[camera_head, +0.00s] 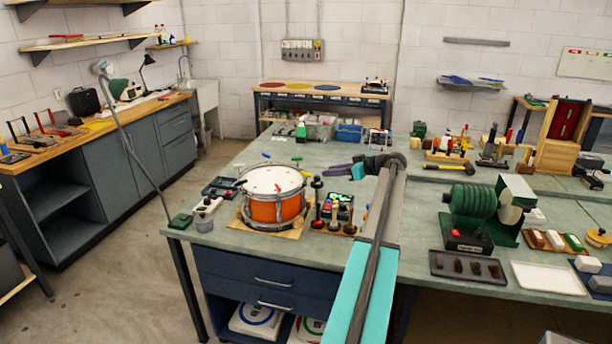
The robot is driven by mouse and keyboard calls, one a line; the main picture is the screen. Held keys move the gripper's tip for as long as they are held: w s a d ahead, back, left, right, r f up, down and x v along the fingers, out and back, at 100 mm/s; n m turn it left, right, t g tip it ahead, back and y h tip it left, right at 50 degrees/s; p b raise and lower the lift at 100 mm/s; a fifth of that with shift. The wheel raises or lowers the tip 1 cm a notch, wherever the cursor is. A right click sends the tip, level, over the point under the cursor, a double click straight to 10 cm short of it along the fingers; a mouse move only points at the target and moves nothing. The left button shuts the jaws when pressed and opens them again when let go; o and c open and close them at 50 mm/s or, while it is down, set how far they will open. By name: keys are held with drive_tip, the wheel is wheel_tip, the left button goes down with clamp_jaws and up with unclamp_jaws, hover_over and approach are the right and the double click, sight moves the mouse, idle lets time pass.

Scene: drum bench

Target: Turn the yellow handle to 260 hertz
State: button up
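An orange snare drum (272,209) with a white head and metal rims stands on a tan mat (243,222) at the bench's left end.
Dark upright tools (317,200) and a box of coloured parts (341,205) stand right of the drum. A grey container (204,215) is at its left. A green machine (472,203) and trays fill the bench's right side.

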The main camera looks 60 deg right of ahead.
sight(306, 173)
drive_tip(key=p+x, duration=0.5)
drive_tip(key=x, duration=0.8)
drive_tip(key=shift+w+f+p, duration=0.1)
drive_tip(key=shift+p, duration=0.25)
drive_tip(key=shift+c, duration=0.3)
clamp_jaws()
drive_tip(key=shift+w+a+f, duration=0.1)
drive_tip(key=shift+a, duration=0.1)
drive_tip(key=shift+d+b, duration=0.1)
drive_tip(key=shift+b, duration=0.25)
